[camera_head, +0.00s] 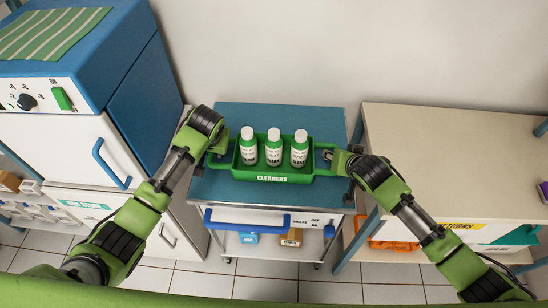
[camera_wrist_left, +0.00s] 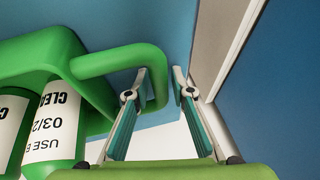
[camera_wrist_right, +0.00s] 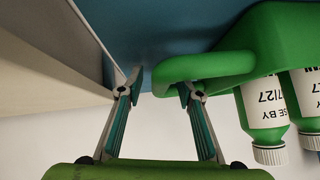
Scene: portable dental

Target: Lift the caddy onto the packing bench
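The green caddy (camera_head: 240,174), marked CLEANERS, stands upright on the blue top of a cart (camera_head: 265,115) and holds three white-capped bottles (camera_head: 273,150). It has a loop handle at each end. My left gripper (camera_wrist_left: 160,85) is open, with the outer bar of the left handle (camera_wrist_left: 115,57) between its fingers. My right gripper (camera_wrist_right: 161,86) is open, with the end of the other handle (camera_wrist_right: 205,66) between its fingers. Neither gripper is closed on a handle. In the head view the fingertips are mostly hidden by my wrists.
A beige-topped bench (camera_head: 445,150) stands right of the cart, its visible top clear near the cart. A blue and white cabinet (camera_head: 75,125) with a striped green cloth stands close on the left. The cart has a blue front handle (camera_head: 247,224) and a lower shelf with small boxes (camera_head: 290,238).

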